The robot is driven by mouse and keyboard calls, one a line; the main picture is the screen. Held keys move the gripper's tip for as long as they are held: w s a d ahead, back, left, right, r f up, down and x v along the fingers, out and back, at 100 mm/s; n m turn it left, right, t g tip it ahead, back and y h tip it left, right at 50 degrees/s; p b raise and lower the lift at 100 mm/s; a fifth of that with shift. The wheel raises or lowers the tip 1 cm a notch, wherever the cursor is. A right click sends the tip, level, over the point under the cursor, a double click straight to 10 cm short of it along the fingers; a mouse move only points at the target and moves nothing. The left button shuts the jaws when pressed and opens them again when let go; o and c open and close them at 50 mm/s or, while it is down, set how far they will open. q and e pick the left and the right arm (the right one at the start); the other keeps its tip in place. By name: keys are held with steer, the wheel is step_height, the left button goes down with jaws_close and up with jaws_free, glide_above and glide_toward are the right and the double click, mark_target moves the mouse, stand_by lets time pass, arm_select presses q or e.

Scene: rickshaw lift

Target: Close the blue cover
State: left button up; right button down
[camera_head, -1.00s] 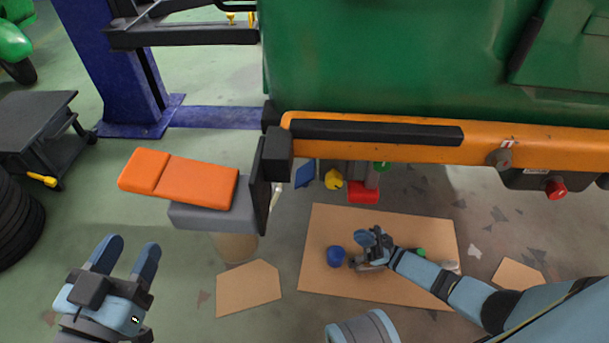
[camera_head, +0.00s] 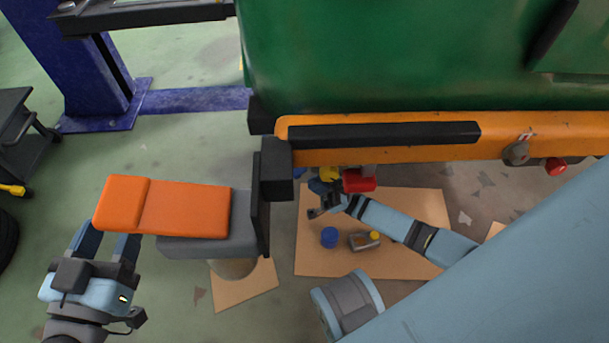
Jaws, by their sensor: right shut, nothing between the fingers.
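A small blue part (camera_head: 300,173), perhaps the blue cover, shows only in part under the orange bumper, left of a yellow part (camera_head: 329,174) and a red part (camera_head: 359,182). A round blue cap (camera_head: 329,237) stands on the cardboard below. I cannot tell for sure which is the cover. My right gripper (camera_head: 322,198) is shut and empty, close below the yellow part and partly lost against dark shapes; contact cannot be told. My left gripper (camera_head: 105,245) is open, its fingers apart at the orange pad, their tips partly hidden.
The green vehicle body (camera_head: 400,60) and orange bumper (camera_head: 390,150) overhang the work area. The orange pad (camera_head: 185,208) lies on a grey block (camera_head: 215,243) at left. A metal can (camera_head: 363,241) lies on the cardboard sheet (camera_head: 310,262). A blue lift post (camera_head: 85,70) stands behind.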

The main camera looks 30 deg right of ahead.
arm_select(q)
steer(key=shift+w+b, duration=0.15)
steer(key=shift+b, duration=0.15)
arm_select(e)
steer(key=shift+x, duration=2.15)
